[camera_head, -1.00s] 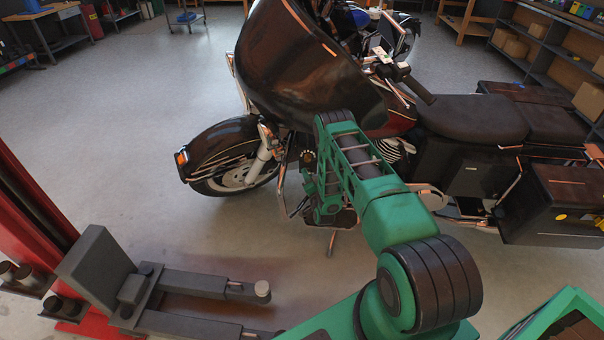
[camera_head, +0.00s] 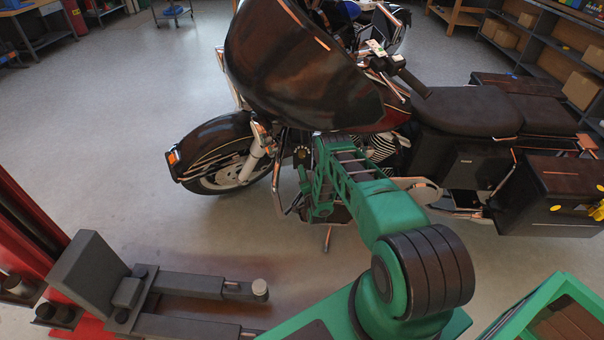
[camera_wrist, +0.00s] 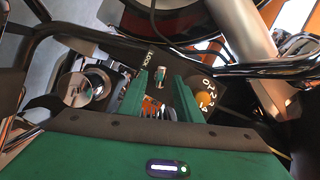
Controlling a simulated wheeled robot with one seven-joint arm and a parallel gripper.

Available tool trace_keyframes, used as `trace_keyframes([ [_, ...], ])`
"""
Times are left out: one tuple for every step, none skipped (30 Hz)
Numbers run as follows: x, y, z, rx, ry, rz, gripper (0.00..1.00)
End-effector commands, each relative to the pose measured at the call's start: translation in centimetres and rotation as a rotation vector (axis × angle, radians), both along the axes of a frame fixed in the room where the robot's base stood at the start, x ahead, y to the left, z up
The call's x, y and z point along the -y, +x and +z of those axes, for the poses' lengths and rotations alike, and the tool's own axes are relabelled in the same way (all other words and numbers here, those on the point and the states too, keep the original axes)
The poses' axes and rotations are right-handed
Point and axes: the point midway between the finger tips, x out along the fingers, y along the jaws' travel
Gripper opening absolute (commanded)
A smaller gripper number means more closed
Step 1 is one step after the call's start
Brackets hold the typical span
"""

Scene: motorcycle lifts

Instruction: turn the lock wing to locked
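In the wrist view, a small pale, teal-tinted piece (camera_wrist: 160,77), which looks like the lock wing, stands on a dark panel (camera_wrist: 128,57) beside small white lettering that seems to read LOCK. My gripper (camera_wrist: 161,76) points at it with two green fingers apart, one on each side in the picture. I cannot tell whether the fingers reach it or touch it. The wing's turn is too small to read. In the head view, my green arm reaches to the front lower side of the motorcycle (camera_head: 465,112); my fingertips and the wing cannot be made out there.
A dial with white digits and an orange-yellow centre (camera_wrist: 203,98) sits right of the fingers. Dark bars (camera_wrist: 265,70) and a pale tube (camera_wrist: 245,35) crowd the right. A round chrome part (camera_wrist: 88,85) is at left. A lift arm (camera_head: 200,284) lies on the floor nearby.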

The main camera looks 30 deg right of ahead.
Motion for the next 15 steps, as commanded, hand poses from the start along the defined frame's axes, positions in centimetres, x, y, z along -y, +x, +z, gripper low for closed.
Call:
trace_keyframes([
  [0.2, 0.6, 0.0, 0.001, 0.001, 0.0, 0.31],
  [0.2, 0.9, 0.0, 0.001, 0.001, 0.0, 0.31],
  [0.3, 1.2, 0.0, 0.001, 0.001, 0.0, 0.31],
  [0.4, 1.4, -0.1, 0.0, 0.001, 0.0, 0.31],
  [0.5, 1.6, -0.1, -0.001, 0.001, 0.001, 0.31],
  [0.5, 1.8, -0.1, -0.001, 0.001, 0.0, 0.31],
  [0.6, 1.9, 0.0, 0.0, 0.001, 0.0, 0.31],
  [0.6, 2.0, 0.0, -0.001, 0.0, 0.0, 0.31],
  [0.6, 2.0, 0.0, -0.001, 0.0, 0.0, 0.31],
  [0.6, 2.1, -0.1, -0.001, 0.0, 0.0, 0.31],
  [0.6, 2.1, -0.1, -0.001, 0.0, 0.0, 0.31],
  [0.6, 2.1, -0.1, -0.001, 0.0, 0.0, 0.31],
  [0.6, 2.1, -0.1, -0.001, 0.0, 0.001, 0.31],
  [0.6, 2.1, -0.1, -0.001, 0.0, 0.001, 0.31],
  [0.6, 2.1, -0.1, -0.001, 0.0, 0.001, 0.31],
])
